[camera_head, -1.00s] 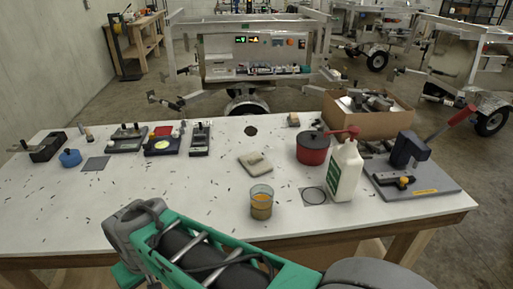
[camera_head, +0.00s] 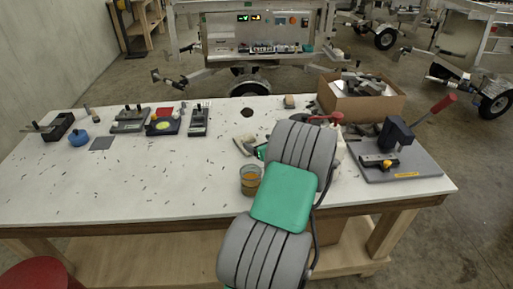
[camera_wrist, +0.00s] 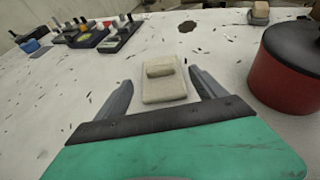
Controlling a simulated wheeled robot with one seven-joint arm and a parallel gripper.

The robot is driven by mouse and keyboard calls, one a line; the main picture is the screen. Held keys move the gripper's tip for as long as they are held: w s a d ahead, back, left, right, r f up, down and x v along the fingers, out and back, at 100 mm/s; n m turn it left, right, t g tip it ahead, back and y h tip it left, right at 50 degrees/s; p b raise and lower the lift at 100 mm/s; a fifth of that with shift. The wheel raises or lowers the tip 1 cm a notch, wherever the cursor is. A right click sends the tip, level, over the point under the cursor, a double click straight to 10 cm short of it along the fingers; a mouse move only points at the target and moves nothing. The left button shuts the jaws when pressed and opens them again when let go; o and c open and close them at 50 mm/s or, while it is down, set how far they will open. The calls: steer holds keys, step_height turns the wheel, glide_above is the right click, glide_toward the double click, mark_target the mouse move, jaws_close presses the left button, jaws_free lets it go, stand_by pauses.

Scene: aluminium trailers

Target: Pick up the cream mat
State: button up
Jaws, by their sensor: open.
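The cream mat (camera_wrist: 163,95) lies flat on the white table in the wrist view, with a cream rounded block (camera_wrist: 160,70) resting on its far part. My gripper (camera_wrist: 161,75) is open and empty, with one dark finger to each side of the mat in the picture. The fingers look apart from the mat; their height above the table is hard to tell. In the head view, a small part of the mat (camera_head: 239,147) shows left of my arm, which hides the rest and most of my gripper.
A red pot with a black lid (camera_wrist: 288,68) stands close right of my gripper. A press (camera_head: 392,150) and a cardboard box (camera_head: 360,105) are at the right.

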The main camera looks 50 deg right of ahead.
mark_target(249, 139)
steer(key=shift+s+d+f+m, duration=0.15)
steer(key=shift+s+d+m, duration=0.15)
steer(key=shift+d+m, duration=0.1)
steer(key=x, duration=0.2)
steer(key=p+x, duration=0.1)
steer(key=x, duration=0.2)
steer(key=a+x, duration=0.1)
steer(key=x, duration=0.2)
steer(key=shift+w, duration=0.3)
steer(key=shift+c, duration=0.4)
steer(key=c, duration=1.4)
